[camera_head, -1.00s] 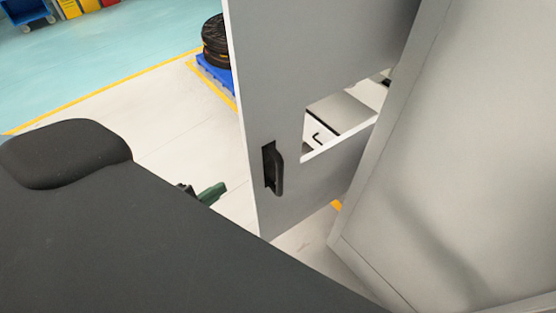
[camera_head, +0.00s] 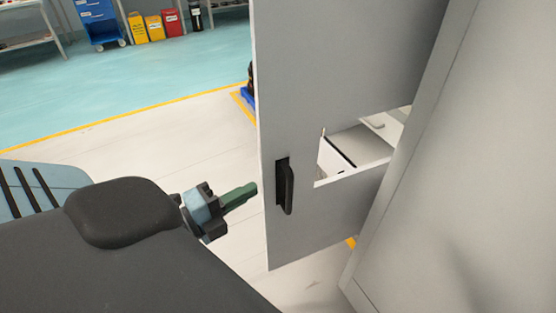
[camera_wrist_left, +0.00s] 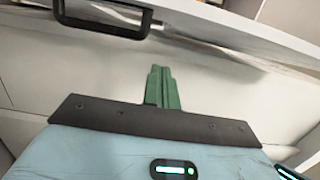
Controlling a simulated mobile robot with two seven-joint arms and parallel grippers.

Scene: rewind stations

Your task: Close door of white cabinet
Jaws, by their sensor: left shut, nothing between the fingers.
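The cabinet door (camera_head: 330,75) is a grey-white panel standing open, with a window-like cutout and a black handle (camera_head: 285,186) near its free edge. The cabinet body (camera_head: 470,190) fills the right side of the head view. My left gripper (camera_head: 250,191) is shut and empty, its green fingers just left of the door's edge and handle, seemingly apart from the door. In the left wrist view the green fingers (camera_wrist_left: 161,88) are together, and the black handle (camera_wrist_left: 105,18) shows at the upper left. My right gripper is not in view.
Pale floor lies open to the left, with a yellow line (camera_head: 130,124) and a turquoise area behind. A blue cart (camera_head: 98,22) and yellow and red bins (camera_head: 172,22) stand far back.

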